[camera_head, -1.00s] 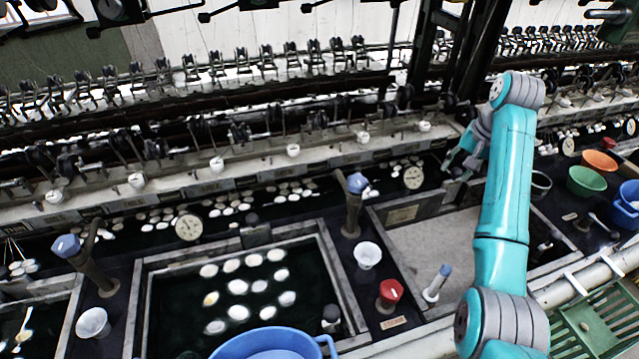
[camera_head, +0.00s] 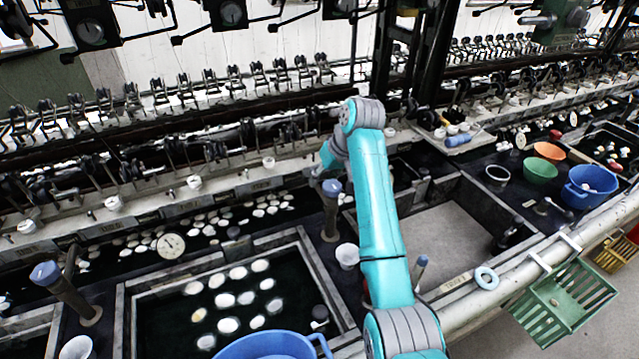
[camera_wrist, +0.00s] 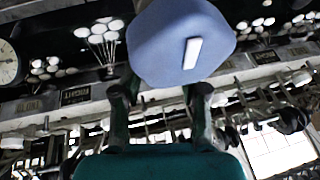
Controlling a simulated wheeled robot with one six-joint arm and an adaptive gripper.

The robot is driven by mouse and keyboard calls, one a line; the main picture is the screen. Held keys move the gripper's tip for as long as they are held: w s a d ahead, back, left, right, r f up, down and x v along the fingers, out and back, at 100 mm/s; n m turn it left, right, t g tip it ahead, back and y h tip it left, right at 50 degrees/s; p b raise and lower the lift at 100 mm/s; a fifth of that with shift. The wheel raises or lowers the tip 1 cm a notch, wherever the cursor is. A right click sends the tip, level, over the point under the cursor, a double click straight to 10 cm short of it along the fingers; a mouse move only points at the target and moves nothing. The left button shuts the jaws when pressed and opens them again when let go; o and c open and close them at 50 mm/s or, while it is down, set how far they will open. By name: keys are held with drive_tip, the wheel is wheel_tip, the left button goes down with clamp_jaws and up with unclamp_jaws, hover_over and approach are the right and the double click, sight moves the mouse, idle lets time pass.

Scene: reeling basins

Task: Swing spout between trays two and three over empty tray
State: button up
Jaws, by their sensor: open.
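The spout (camera_head: 331,215) between the trays is a dark upright post with a blue knob (camera_head: 332,188) on top. To its right is the empty tray (camera_head: 455,182), with a bare grey floor; my arm covers part of it. To its left is a tray (camera_head: 128,325) of dark water with white cocoons. My gripper (camera_head: 322,168) is at the knob, partly hidden by my arm. In the wrist view, the knob (camera_wrist: 182,40) looms large at the tips of my open fingers (camera_wrist: 158,98). Whether they touch it I cannot tell.
A white cup (camera_head: 348,256) stands beside the spout, close to my arm. A blue basin (camera_head: 265,345) sits at the front. Another blue-knobbed spout (camera_head: 62,290) is at left. Green and orange bowls (camera_head: 540,171) (camera_head: 548,151) stand at right. Reeling machinery runs behind.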

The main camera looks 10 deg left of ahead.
drive_tip(key=shift+x, duration=1.4)
clamp_jaws()
